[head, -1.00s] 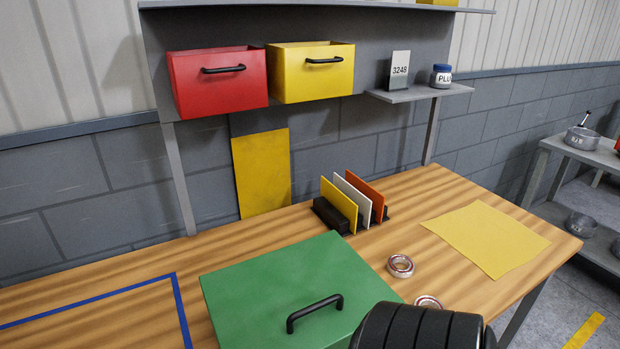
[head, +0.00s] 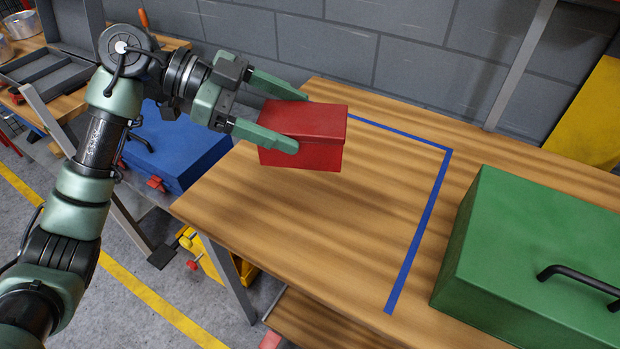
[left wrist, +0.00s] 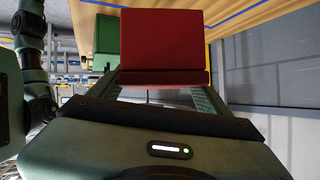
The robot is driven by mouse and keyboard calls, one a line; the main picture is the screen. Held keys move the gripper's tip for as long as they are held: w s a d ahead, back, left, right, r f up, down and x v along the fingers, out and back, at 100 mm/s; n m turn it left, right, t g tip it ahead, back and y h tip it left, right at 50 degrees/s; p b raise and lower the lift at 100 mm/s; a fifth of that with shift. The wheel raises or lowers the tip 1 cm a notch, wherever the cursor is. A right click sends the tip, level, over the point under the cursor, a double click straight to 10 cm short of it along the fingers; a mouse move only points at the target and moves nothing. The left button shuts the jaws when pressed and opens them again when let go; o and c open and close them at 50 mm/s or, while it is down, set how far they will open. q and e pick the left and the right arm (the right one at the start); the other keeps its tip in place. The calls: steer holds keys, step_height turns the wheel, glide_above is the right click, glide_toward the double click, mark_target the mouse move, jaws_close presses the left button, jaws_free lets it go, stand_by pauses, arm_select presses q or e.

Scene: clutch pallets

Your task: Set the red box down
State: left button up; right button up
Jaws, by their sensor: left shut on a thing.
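The red box (head: 312,135) is held between the two green fingers of my left gripper (head: 285,118), which reaches in from the left in the head view. The box is over the left part of the wooden table (head: 330,240), near the blue tape outline (head: 425,220). Whether its underside touches the table I cannot tell for sure. In the left wrist view the red box (left wrist: 162,45) fills the space between the fingers, with the blue line behind it. My right gripper is not in view.
A green box (head: 530,250) with a black handle stands on the table at right. A blue case (head: 180,145) is left of the table. A yellow panel (head: 590,120) leans at the wall. The tabletop inside the tape looks clear.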

arm_select(q)
step_height(320, 180, down, 17)
steer(key=shift+r, duration=0.15)
stand_by(0.4)
steer(key=o, duration=2)
steer(key=b+v, duration=0.1)
steer(key=v, duration=1.1)
steer(key=shift+s, duration=0.1)
